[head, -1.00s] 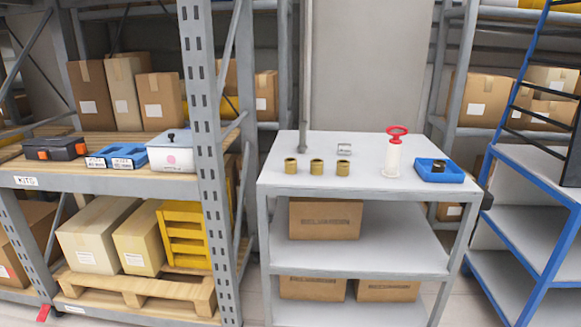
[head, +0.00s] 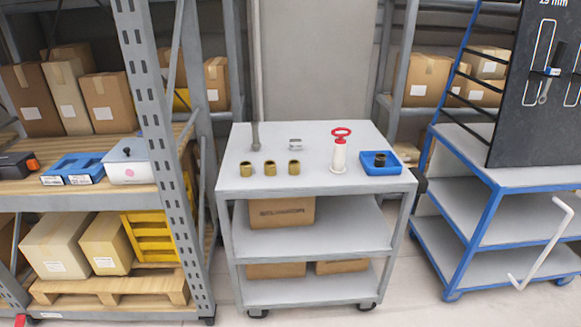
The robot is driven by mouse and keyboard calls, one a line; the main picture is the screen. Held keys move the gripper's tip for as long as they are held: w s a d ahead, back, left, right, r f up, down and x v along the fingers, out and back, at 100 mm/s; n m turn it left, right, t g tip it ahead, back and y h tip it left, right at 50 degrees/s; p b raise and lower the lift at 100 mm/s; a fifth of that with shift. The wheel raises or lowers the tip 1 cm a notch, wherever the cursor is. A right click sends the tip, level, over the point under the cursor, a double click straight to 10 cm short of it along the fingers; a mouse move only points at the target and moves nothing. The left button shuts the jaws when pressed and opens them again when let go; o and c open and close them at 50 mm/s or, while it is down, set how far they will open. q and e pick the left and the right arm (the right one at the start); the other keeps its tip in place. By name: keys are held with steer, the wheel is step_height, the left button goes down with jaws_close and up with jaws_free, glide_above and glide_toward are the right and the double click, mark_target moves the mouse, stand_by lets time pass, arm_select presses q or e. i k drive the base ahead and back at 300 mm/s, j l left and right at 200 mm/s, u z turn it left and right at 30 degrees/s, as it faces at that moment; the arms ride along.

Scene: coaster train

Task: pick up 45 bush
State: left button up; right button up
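Three brass-coloured bushes stand upright in a row on the grey cart's top (head: 320,183): the left bush (head: 246,169), the middle bush (head: 270,168) and the right bush (head: 294,168). No size mark can be read on them, so I cannot tell which is the 45 bush. A dark ring-like part with a brownish top (head: 380,160) sits in a small blue tray (head: 368,171) at the cart's right side. Neither of my grippers shows in the head view.
A white cylinder with a red ring handle (head: 339,155) and a small metal piece (head: 295,144) share the cart top. Right is a blue-framed rack (head: 480,215) with a dark tool board (head: 535,100).

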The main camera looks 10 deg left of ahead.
mark_target(246, 169)
steer(key=i+j+z, duration=0.1)
steer(key=j+z, duration=0.15)
steer(key=z, duration=0.2)
steer(key=j+z, duration=0.3)
steer(key=z, duration=0.2)
steer(key=j+z, duration=0.3)
steer(key=z, duration=0.15)
steer(key=j+z, duration=0.3)
steer(key=z, duration=0.15)
